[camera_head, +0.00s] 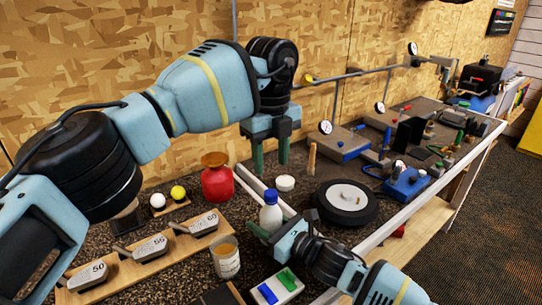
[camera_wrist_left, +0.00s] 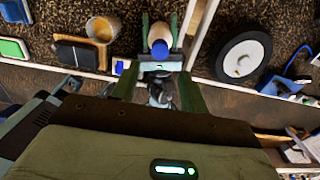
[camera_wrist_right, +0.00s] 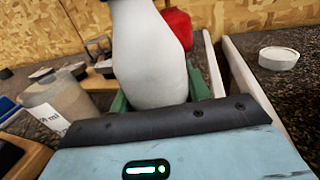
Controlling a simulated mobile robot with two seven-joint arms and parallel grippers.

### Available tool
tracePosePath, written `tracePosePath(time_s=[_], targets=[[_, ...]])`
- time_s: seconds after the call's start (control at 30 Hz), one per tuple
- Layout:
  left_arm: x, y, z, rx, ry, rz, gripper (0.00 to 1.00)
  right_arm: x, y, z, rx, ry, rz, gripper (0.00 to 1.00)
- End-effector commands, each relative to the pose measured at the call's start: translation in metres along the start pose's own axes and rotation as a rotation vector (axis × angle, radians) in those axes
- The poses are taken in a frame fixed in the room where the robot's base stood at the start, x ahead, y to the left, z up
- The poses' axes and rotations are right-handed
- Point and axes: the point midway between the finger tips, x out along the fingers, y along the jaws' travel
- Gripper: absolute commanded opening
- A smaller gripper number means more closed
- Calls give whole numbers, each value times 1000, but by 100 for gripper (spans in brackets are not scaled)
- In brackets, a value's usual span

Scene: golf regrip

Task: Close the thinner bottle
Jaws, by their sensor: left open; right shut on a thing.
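The thinner bottle is the white bottle (camera_head: 270,218), upright on the bench with a blue cap (camera_head: 270,196) on its top. I cannot tell how tightly the cap sits. My right gripper (camera_head: 266,235) is shut on the bottle's body; in the right wrist view the white bottle (camera_wrist_right: 150,55) fills the space between its green fingers. My left gripper (camera_head: 270,162) is open and empty, fingers down, above and behind the cap. In the left wrist view the blue cap (camera_wrist_left: 160,49) shows between its fingers.
A small white round piece (camera_head: 285,183) and a black wheel (camera_head: 346,201) lie to the right. A white rail runs close behind the white bottle.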

Motion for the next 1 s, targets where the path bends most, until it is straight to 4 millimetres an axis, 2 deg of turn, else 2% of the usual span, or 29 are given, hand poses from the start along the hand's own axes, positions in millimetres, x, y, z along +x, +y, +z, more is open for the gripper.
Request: tracePosePath(time_s=[0.33, 0.47, 0.8, 1.0], targets=[[0, 0, 0, -6, 0, 0, 45, 0, 0, -1, 0, 1, 0, 0], [7, 0, 0, -5, 1, 2, 45, 0, 0, -1, 0, 1, 0, 0], [53, 1, 0, -5, 2, 2, 45, 0, 0, -1, 0, 1, 0, 0], [73, 0, 0, -5, 1, 1, 45, 0, 0, -1, 0, 1, 0, 0]])
